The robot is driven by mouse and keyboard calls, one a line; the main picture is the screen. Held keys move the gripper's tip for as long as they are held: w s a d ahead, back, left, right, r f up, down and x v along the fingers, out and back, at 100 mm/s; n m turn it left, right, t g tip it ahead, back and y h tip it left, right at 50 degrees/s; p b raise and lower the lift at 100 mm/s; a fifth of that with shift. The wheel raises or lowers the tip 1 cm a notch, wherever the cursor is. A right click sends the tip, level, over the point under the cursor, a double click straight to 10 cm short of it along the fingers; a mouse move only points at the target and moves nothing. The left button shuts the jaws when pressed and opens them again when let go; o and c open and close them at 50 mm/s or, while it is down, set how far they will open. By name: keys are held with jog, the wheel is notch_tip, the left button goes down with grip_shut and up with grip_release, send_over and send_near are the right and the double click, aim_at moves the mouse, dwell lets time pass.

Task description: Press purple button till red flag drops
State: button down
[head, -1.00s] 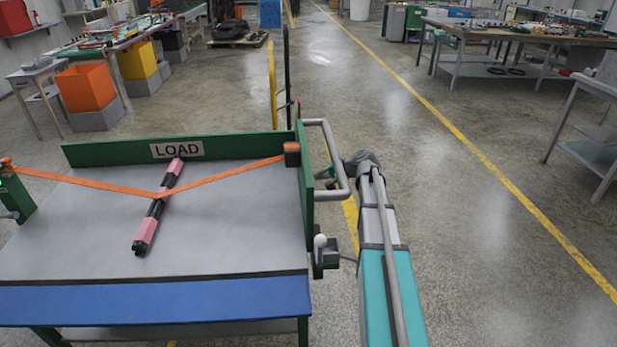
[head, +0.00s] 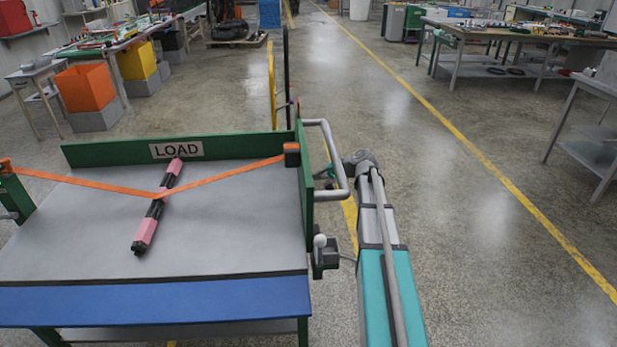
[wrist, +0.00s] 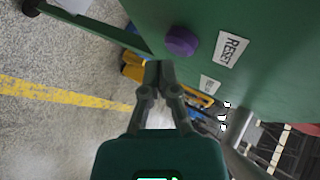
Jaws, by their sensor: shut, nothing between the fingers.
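The purple button (wrist: 181,41) sticks out of a green panel (wrist: 265,25) in the wrist view, next to a white RESET label (wrist: 231,49). My gripper (wrist: 160,68) is shut and empty, its fingertips just below the button in the picture; I cannot tell whether they touch it. In the head view the button is hidden, and my gripper is mostly hidden behind the grey handle (head: 342,165) at the bench's right side.
A white-knobbed lever (head: 320,241) stands near my arm. The floor to the right is open.

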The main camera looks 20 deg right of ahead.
jog(key=shift+w+a, duration=0.2)
jog(key=shift+a, duration=0.6)
dwell(1.9)
jog(key=shift+d, duration=0.15)
jog(key=shift+s+d, duration=0.25)
jog(key=shift+d, duration=0.55)
jog(key=shift+d, duration=0.1)
jog(key=shift+s+d, duration=0.25)
jog(key=shift+d, duration=0.5)
jog(key=shift+s+d, duration=0.2)
jog(key=shift+d, duration=0.6)
jog(key=shift+s+d, duration=0.25)
jog(key=shift+d, duration=0.5)
jog(key=shift+s, duration=0.15)
